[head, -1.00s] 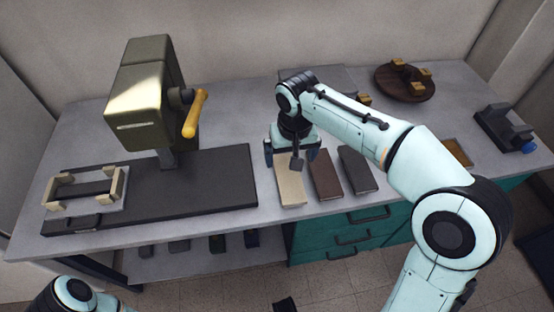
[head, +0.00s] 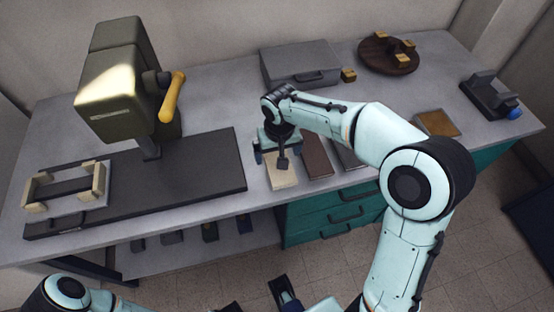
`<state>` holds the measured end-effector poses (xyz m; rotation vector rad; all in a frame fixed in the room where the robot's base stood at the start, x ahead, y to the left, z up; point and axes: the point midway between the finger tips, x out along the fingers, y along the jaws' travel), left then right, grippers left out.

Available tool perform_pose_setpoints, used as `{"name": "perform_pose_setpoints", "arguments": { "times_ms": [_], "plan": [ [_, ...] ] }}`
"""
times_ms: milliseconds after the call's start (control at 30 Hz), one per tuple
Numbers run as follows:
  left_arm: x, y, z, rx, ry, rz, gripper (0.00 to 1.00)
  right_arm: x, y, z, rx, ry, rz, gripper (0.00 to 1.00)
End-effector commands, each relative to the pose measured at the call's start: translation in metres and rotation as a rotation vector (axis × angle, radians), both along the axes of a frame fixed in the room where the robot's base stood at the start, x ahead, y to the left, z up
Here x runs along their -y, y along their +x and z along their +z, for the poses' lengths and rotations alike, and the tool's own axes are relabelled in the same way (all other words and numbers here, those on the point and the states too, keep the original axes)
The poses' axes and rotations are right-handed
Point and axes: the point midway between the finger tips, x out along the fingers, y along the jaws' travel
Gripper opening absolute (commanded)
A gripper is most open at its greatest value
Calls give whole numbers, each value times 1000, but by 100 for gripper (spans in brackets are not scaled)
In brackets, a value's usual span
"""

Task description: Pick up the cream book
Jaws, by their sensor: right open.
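The cream book (head: 283,179) lies flat near the front edge of the grey worktop, left of a brown book (head: 317,160) and a darker book (head: 347,156) in the head view. My right gripper (head: 279,157) is open, pointing down over the far part of the cream book, with one finger towards each side. The gripper hides the book's far end. I cannot tell whether the fingers touch it. My right arm partly covers the dark book.
An olive press with a yellow handle (head: 171,97) stands left on a dark base (head: 200,173). A grey case (head: 300,62) and a round wooden tray (head: 374,64) with small blocks are behind. A tan book (head: 438,123) and a dark device (head: 489,97) lie right. Teal drawers are below.

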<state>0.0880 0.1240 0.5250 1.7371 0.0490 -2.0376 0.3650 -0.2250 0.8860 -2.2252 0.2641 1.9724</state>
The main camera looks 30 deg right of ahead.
Motion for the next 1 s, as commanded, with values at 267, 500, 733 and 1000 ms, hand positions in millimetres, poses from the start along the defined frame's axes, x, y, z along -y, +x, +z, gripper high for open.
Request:
{"name": "perform_pose_setpoints", "arguments": {
  "times_ms": [267, 500, 733, 1000],
  "plan": [
    [0, 1, -3, 6, 1, 1, 43, 1, 3, -23, 0, 0, 0, 100],
    [0, 1, -2, 5, 1, 1, 43, 1, 3, -22, 0, 0, 0, 74],
    [0, 1, -2, 5, 1, 1, 43, 1, 3, -22, 1, 0, 0, 39],
    [0, 1, -2, 4, 1, 1, 43, 1, 3, -16, 3, 0, 0, 39]
  ]
}}
